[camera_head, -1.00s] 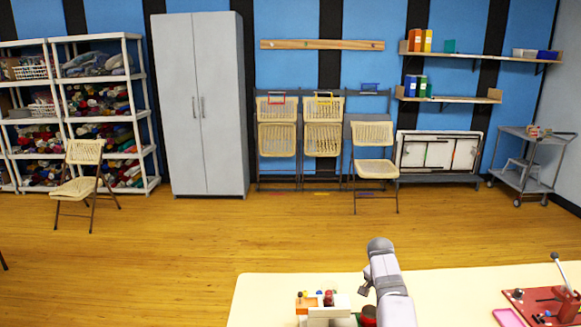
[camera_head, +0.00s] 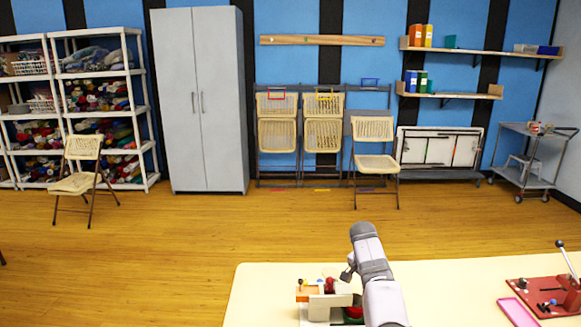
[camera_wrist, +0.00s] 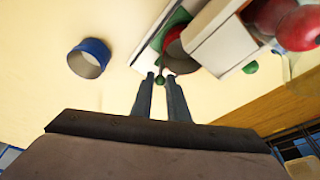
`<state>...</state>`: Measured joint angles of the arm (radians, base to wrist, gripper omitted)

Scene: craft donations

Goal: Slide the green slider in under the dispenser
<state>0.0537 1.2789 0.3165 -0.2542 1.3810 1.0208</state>
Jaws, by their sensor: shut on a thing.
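The dispenser (camera_head: 322,300) is a white block with orange and red parts at the front of the table in the head view. In the wrist view its white body (camera_wrist: 222,45) and a red ball (camera_wrist: 297,28) are at upper right. The green slider (camera_wrist: 173,27) lies in a white track, with a red round cup (camera_wrist: 177,48) on it, close beside the dispenser's body. My gripper (camera_wrist: 161,78) is shut on the slider's small green knob, between the fingertips. In the head view my arm hides the fingers.
A pink tray (camera_head: 518,312) and a red board with a lever (camera_head: 545,296) are at the table's right. The table's middle (camera_head: 450,285) is clear.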

